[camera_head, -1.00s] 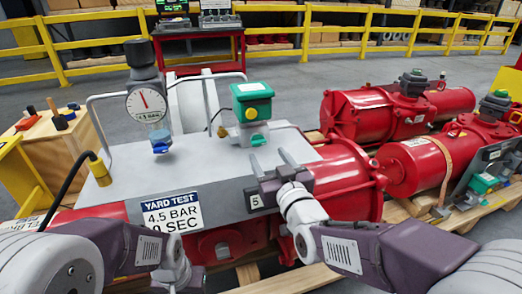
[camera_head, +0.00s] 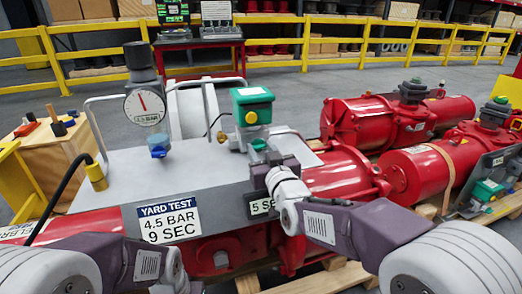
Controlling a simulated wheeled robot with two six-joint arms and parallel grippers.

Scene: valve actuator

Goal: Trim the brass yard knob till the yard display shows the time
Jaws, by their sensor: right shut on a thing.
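My right gripper (camera_head: 262,162) is shut at the front edge of the grey bench top, below the green box (camera_head: 252,102) with its yellow button. The brass yard knob is hidden by its fingers and body. The yard display (camera_head: 262,206) is on the bench front just under the gripper; it reads 5 and part of SEC, its right end covered by my right arm. The yard test sign (camera_head: 168,217) reads 4.5 BAR, 9 SEC.
A pressure gauge (camera_head: 145,106) with a dark top stands at the bench's left, and a brass cable fitting (camera_head: 96,176) nearby. Red actuators (camera_head: 378,120) lie on pallets to the right. A yellow rail (camera_head: 300,45) runs behind. The bench top's middle is clear.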

